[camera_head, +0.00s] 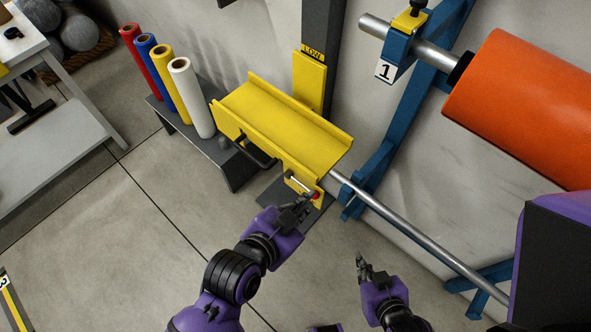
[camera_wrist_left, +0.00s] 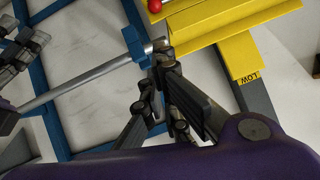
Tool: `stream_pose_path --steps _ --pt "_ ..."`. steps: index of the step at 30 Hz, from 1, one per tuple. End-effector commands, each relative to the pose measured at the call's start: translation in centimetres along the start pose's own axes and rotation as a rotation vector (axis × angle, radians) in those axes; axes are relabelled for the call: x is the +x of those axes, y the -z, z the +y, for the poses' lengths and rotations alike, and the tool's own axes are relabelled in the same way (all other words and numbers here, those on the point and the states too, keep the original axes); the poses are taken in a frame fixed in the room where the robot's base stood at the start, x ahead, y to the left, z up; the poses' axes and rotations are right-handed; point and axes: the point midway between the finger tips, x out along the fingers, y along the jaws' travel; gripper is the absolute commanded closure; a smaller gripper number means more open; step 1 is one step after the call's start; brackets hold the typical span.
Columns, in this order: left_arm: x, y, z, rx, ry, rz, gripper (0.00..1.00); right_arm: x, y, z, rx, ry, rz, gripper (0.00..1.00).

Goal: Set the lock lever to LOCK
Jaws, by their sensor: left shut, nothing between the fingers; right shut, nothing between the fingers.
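The yellow cradle (camera_head: 285,115) has a yellow bracket on its near side, with a pale lever bar (camera_head: 299,184) and a red knob (camera_head: 316,195). I take these to be the lock lever; its markings cannot be read. My left gripper (camera_head: 304,201) is shut and empty, just beside the red knob; contact cannot be told. In the left wrist view the red knob (camera_wrist_left: 155,5) shows at the top edge, beyond the left gripper's fingers (camera_wrist_left: 160,75). My right gripper (camera_head: 360,260) is shut and empty, lower right of the cradle, over the floor.
A steel bar (camera_head: 420,235) runs from the cradle to the lower right. A black handle (camera_head: 256,155) sticks out from the cradle's near side. A blue frame (camera_head: 400,130) holds an orange roll (camera_head: 530,105). Coloured rolls stand on a grey bench (camera_head: 225,165). Floor lies open at left.

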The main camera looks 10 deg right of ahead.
Motion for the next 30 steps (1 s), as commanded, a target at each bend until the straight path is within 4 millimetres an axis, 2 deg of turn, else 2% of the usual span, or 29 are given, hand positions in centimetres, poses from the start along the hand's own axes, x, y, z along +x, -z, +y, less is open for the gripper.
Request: stream_pose_path --steps 5,10,22,30 --pt "0.1 -0.1 0.0 -0.002 0.001 -0.001 1.0 -0.2 -0.6 0.1 -0.004 -0.001 -0.011 1.0" --pt "1.5 -0.1 0.0 -0.004 0.001 -0.001 1.0 -0.1 -0.8 0.0 -0.004 0.001 -0.016 1.0" --pt "9.7 0.0 0.0 -0.005 0.0 0.0 1.0 -0.1 -1.0 -0.2 0.005 0.001 -0.018 1.0" --pt "12.4 -2.5 0.0 -0.004 0.0 -0.003 1.0 0.0 -1.2 -0.2 0.006 0.0 -0.018 1.0"
